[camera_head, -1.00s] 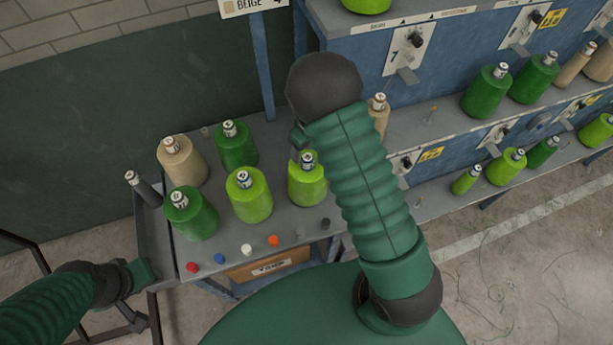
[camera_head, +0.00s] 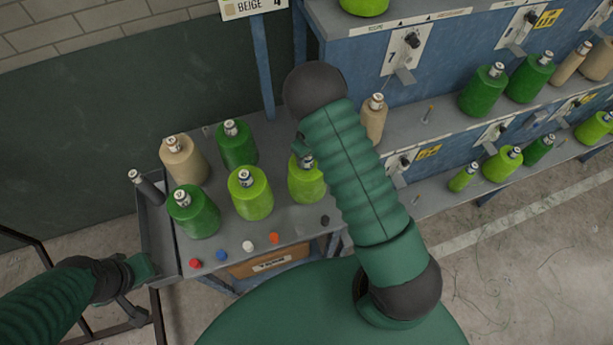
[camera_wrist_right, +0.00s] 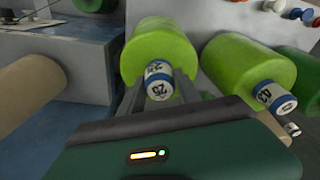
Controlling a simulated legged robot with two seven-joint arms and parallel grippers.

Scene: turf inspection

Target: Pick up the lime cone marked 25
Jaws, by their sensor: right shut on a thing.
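A lime cone (camera_head: 305,184) stands at the right of the lime and green cones on the grey cart top, partly covered by my right arm. In the right wrist view the lime cone (camera_wrist_right: 160,48) is in the middle; its white and blue tip label seems to read 25, though it is small. My right gripper (camera_wrist_right: 158,82) is shut on this cone's tip, with a finger on each side. In the head view my arm mostly hides this gripper. My left gripper (camera_head: 140,285) is at the cart's left end, away from the cones; its jaw opening is unclear.
Another lime cone (camera_head: 251,195) stands just left, with green cones (camera_head: 193,213) and a beige cone (camera_head: 183,160) beyond. Small coloured knobs (camera_head: 248,246) line the cart's front. A blue rack (camera_head: 465,62) with more cones stands at the right.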

